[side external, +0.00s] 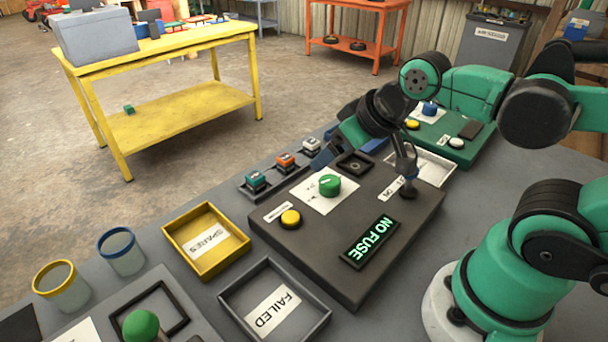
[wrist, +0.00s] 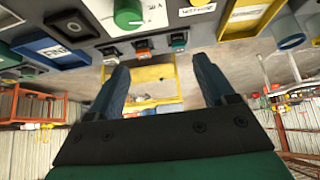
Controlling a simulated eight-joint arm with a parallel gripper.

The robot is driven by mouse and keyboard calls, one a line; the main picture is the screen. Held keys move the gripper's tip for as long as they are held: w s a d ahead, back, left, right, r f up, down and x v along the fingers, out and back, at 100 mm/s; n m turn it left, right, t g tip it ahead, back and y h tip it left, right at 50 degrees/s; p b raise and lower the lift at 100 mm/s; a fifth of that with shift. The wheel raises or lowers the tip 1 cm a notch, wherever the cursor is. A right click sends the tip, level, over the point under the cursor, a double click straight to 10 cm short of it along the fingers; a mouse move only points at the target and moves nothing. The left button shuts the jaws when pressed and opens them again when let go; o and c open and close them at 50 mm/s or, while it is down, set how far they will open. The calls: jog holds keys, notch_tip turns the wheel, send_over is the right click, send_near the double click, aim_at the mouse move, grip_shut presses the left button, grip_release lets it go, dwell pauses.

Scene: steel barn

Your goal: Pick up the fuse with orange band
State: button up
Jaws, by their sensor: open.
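The fuse with the orange band (side external: 285,161) stands in the middle of a row of three on a dark rack. A teal-banded fuse (side external: 256,180) is on its left and a whitish-grey fuse (side external: 311,147) on its right. My gripper (side external: 323,149) is open and empty, close to the right end of the row. In the wrist view, the orange-banded fuse (wrist: 143,47) shows beyond the spread blue fingertips of my gripper (wrist: 160,64), apart from them.
A dark panel (side external: 335,275) with a green knob (side external: 330,185), yellow button (side external: 291,219) and "NO FUSE" display (side external: 370,242) stands beside the rack. A yellow "SPARES" tray (side external: 240,243) and grey "FAILED" tray (side external: 318,322) lie nearer the front.

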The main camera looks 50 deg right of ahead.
jog(key=m+g+h, duration=0.4)
jog(key=m+h, duration=0.2)
jog(key=m, duration=0.2)
send_near(285, 157)
notch_tip(285, 157, up, 4)
jog(key=s+d, duration=0.2)
jog(key=s, duration=0.1)
jog(key=w+a+f+m+g+h, duration=0.1)
jog(key=w+f+m+h, duration=0.1)
jog(key=f+m, duration=0.1)
jog(key=w+f+m+g+h, duration=0.1)
jog(key=f+m+h, duration=0.1)
jog(key=m, duration=0.1)
jog(key=w+a+f+m+g+h, duration=0.1)
jog(key=w+f+m+h, duration=0.1)
jog(key=f+m, duration=0.1)
jog(key=shift+w+a+f, duration=0.3)
jog(key=shift+w+a, duration=0.05)
jog(key=shift+f+m, duration=0.25)
jog(key=shift+m, duration=0.15)
jog(key=shift+d+f, duration=0.15)
jog(key=shift+f, duration=0.05)
jog(key=shift+x, duration=2.55)
jog(key=shift+r, duration=0.1)
